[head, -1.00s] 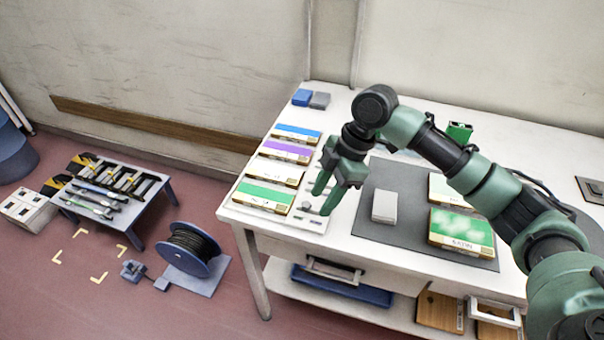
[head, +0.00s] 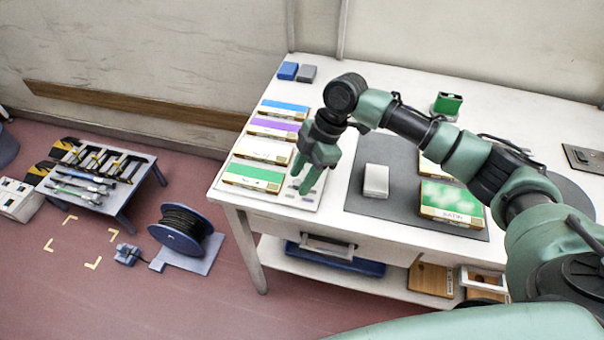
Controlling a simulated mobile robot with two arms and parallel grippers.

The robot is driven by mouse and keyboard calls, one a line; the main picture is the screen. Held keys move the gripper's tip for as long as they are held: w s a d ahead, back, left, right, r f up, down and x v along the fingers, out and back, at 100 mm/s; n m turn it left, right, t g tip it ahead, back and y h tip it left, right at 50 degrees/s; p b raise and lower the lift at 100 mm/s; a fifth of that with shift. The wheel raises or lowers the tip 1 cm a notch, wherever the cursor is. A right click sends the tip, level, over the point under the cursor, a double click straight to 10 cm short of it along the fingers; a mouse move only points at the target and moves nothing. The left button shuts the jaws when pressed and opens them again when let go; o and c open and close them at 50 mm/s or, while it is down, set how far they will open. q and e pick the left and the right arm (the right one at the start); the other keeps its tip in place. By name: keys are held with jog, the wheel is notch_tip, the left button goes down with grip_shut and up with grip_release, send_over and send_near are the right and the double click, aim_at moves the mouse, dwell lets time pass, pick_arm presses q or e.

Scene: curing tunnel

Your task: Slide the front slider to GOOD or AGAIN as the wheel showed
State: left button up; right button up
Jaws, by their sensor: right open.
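A white board (head: 235,190) lies at the front left of the white table and carries a column of coloured cards. To the right of the green card (head: 252,177) at its front are small grey marks (head: 290,193), where the front slider is. The slider's knob is small and partly behind my fingers, and I cannot read any labels or its position. My right gripper (head: 305,178) is open, fingers pointing down, over the board's front right part, right beside those marks. I cannot tell whether it touches the slider. My left gripper is out of view.
A dark mat (head: 362,206) right of the gripper holds a light grey block (head: 376,181) and a green-topped box (head: 452,204). Blue and grey blocks (head: 288,71) sit at the back left. A cable reel (head: 186,233) and a tool stand (head: 150,185) are on the floor.

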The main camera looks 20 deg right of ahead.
jog(key=shift+w, duration=0.1)
grip_shut()
dwell(1.2)
